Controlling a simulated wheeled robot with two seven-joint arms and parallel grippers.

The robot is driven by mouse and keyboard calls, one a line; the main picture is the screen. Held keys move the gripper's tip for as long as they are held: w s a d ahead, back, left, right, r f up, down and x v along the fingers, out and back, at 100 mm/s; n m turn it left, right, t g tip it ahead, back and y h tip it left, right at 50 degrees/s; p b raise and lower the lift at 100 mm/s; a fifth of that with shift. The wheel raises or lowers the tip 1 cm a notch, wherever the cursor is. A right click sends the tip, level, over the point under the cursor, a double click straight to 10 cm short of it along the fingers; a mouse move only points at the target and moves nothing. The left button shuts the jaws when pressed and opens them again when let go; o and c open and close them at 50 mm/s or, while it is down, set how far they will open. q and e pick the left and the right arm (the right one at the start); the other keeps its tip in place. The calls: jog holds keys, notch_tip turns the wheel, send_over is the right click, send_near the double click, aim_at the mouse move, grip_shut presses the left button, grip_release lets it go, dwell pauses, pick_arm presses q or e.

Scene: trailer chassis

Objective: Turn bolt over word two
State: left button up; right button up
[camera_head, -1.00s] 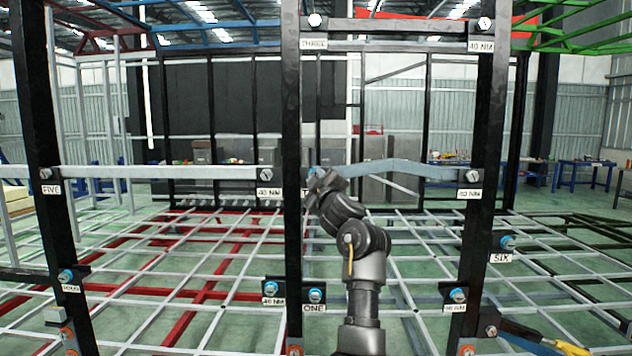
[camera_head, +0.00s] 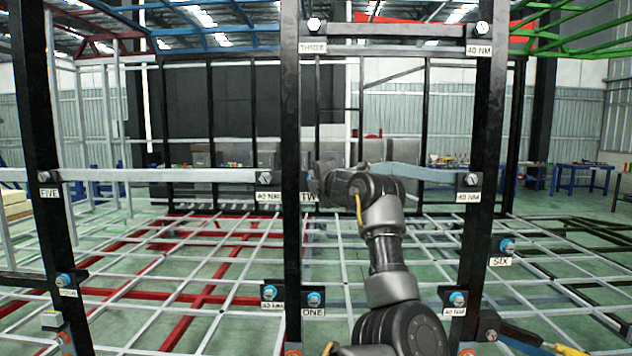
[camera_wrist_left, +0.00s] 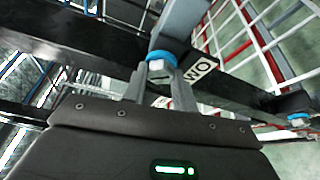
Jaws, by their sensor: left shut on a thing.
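The bolt over the TWO label shows in the left wrist view as a pale head with a blue collar (camera_wrist_left: 160,66) on a black beam. The white label (camera_wrist_left: 200,70), partly cut off to "WO", is beside it. In the head view the label (camera_head: 308,197) sits on the middle black post (camera_head: 291,130), and my gripper hides the bolt above it. My left gripper (camera_head: 322,180) reaches the post from the right. In the left wrist view its fingers (camera_wrist_left: 156,90) are shut on the bolt head. My right gripper is not in view.
Other labelled bolts are on the frame: ONE (camera_head: 314,299), THREE (camera_head: 314,25), FIVE (camera_head: 44,177) and SIX (camera_head: 507,245). A grey crossbar (camera_head: 430,172) runs right behind my wrist. The right post (camera_head: 484,150) stands beyond open space.

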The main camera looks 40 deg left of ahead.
pick_arm(q)
jog(key=shift+r+n, duration=0.5)
jog(key=shift+h, duration=0.4)
jog(key=o, duration=1)
jog(key=shift+w+f, duration=0.2)
jog(key=shift+f, duration=0.1)
jog(key=shift+s, duration=0.1)
